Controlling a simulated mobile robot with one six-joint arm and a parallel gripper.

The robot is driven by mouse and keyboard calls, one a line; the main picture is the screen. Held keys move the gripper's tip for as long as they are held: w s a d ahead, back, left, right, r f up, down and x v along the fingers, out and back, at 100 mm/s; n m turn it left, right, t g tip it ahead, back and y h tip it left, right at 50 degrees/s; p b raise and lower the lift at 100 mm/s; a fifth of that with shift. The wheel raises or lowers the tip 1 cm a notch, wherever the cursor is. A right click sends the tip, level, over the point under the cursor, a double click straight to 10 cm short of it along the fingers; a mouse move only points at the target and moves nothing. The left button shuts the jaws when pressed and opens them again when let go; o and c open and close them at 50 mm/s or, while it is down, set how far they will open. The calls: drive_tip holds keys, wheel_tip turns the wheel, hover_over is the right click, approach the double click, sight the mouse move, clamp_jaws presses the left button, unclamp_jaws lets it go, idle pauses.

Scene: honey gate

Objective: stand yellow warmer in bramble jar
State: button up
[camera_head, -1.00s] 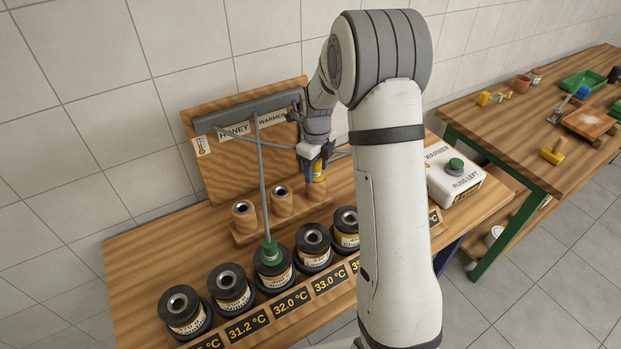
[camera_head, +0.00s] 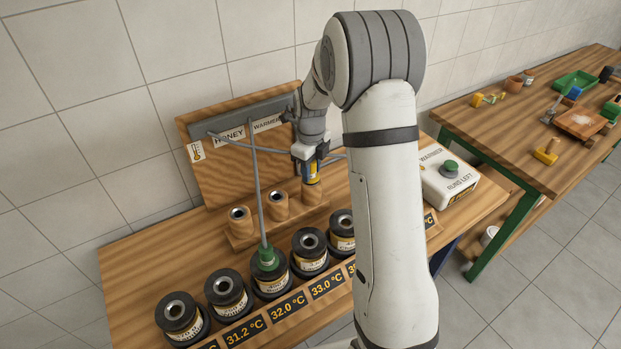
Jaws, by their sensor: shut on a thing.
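My gripper (camera_head: 311,164) is shut on the yellow warmer (camera_head: 313,175) and holds it upright over the right-hand wooden socket of the rack. I cannot tell whether its lower tip is clear of the socket. Several dark-lidded jars with pale labels stand in a row along the front of the bench, among them a left-end jar (camera_head: 181,316) and a jar (camera_head: 309,250) right of the green warmer. The label words are too small to read, so I cannot tell which is the bramble jar. My arm hides the right end of the row.
A green warmer (camera_head: 266,256) on a grey cable stands in a middle jar. The wooden rack (camera_head: 250,240) has two other sockets. A backboard (camera_head: 215,172) with a grey rail stands behind. A white warmer box (camera_head: 449,184) with a green knob sits right.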

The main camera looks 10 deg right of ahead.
drive_tip(key=shift+r, duration=0.3)
drive_tip(key=shift+w, duration=0.1)
wheel_tip(320, 180, up, 8)
drive_tip(key=p, duration=0.5)
drive_tip(key=shift+r, duration=0.1)
drive_tip(key=s+a+n+b, duration=0.2)
drive_tip(key=s+a+n, duration=0.1)
drive_tip(key=s+a, duration=1.1)
drive_tip(key=s+a+n+b, duration=0.2)
drive_tip(key=s+a, duration=1.3)
drive_tip(key=a, duration=0.7)
drive_tip(key=shift+f+n, duration=0.35)
drive_tip(key=shift+n, duration=0.05)
drive_tip(key=shift+s, duration=0.15)
